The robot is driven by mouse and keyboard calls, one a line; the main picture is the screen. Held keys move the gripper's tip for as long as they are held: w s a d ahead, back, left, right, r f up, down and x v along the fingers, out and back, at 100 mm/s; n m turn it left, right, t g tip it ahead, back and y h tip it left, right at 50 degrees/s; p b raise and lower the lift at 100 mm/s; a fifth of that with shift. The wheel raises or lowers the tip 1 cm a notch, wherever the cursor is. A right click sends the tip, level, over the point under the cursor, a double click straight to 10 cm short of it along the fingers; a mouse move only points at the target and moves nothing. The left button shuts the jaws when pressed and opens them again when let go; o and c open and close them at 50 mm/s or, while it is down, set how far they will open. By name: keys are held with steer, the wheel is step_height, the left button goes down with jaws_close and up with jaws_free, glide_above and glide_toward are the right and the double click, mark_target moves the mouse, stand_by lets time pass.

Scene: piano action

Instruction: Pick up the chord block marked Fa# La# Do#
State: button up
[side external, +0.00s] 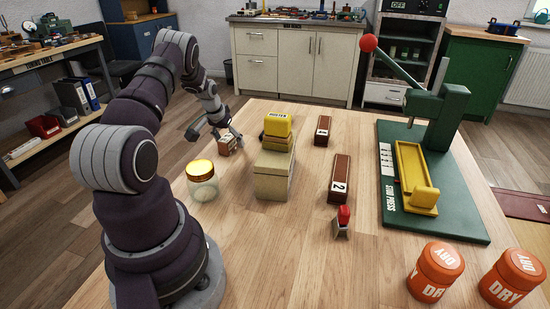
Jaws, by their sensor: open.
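A small brown wooden block (225,148) with markings on its faces lies on the table at the left, behind the glass jar. The markings are too small to read, so I cannot tell whether it is the Fa# La# Do# chord block. My gripper (214,132) is open just above and beside this block, its fingers spread. I cannot tell whether a finger touches the block. Part of the block's top is hidden by the gripper.
A jar with a yellow lid (202,182) stands in front of the block. A beige box (270,178) topped with yellow parts is to its right.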

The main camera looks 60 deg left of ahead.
steer(key=shift+c, duration=0.4)
jaws_close()
